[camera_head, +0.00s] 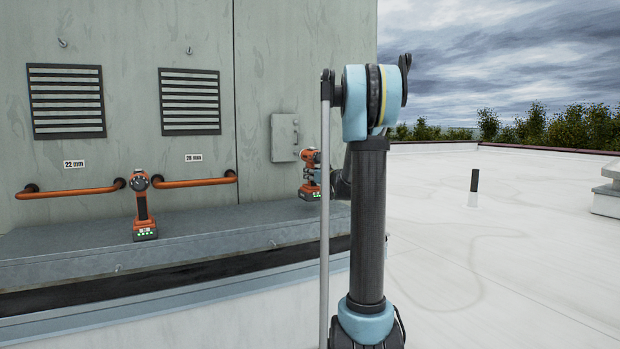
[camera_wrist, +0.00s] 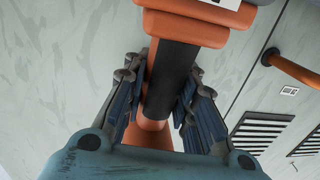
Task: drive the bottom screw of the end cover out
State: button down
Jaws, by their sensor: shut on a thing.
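My gripper (camera_wrist: 163,85) is shut on the black handle of an orange and black power driver (camera_wrist: 172,75), with a finger pad on each side. In the head view this driver (camera_head: 309,160) is held upright just above or at the ledge, in front of the wall; my arm partly hides the gripper. I cannot tell whether its base touches the ledge. A small grey box (camera_head: 285,137) is on the wall above and to the left of the driver.
A second orange driver (camera_head: 143,205) stands on the grey ledge (camera_head: 200,238) at the left. Two orange pipes (camera_head: 70,192) (camera_head: 195,182) run along the wall under two louvred vents (camera_head: 190,102). Open white roof (camera_head: 490,240) lies to the right, with a dark post (camera_head: 474,181).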

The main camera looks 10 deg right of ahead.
jog(key=shift+x, duration=1.05)
dwell(1.7)
jog(key=shift+s+d, duration=0.35)
jog(key=shift+s, duration=0.1)
dwell(1.6)
jog(key=shift+a+v, duration=0.15)
jog(key=shift+v, duration=1.4)
jog(key=shift+a+v, duration=0.2)
jog(key=shift+v, duration=1.35)
jog(key=shift+s+f, duration=0.15)
jog(key=shift+s, duration=0.2)
